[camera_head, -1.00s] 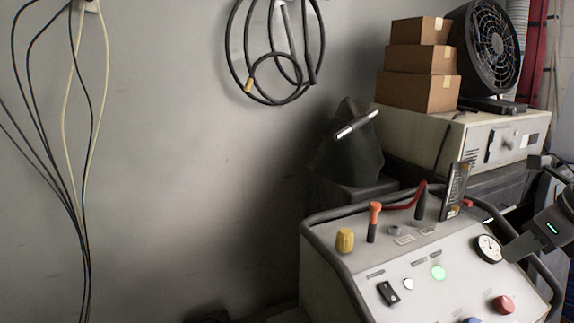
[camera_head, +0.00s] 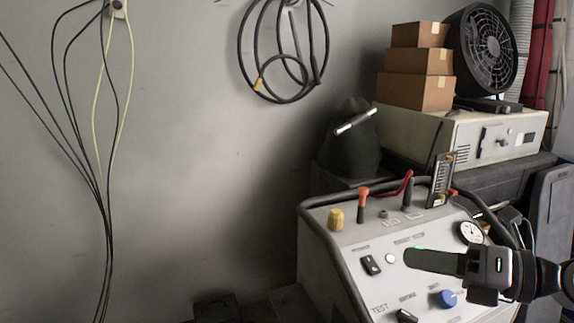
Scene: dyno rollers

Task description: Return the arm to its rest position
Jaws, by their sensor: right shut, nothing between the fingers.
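My right gripper (camera_head: 412,257) comes in from the right edge over the sloped face of the grey control console (camera_head: 335,262). Its dark fingers point left and look closed together, with nothing held. They hide part of the panel, including where the green lamp and red button sit. Whether the fingers touch the panel cannot be told. My left gripper is not in view.
Behind stand stacked boxes (camera_head: 415,92) and a fan (camera_head: 487,50). Cables (camera_head: 100,190) hang at left.

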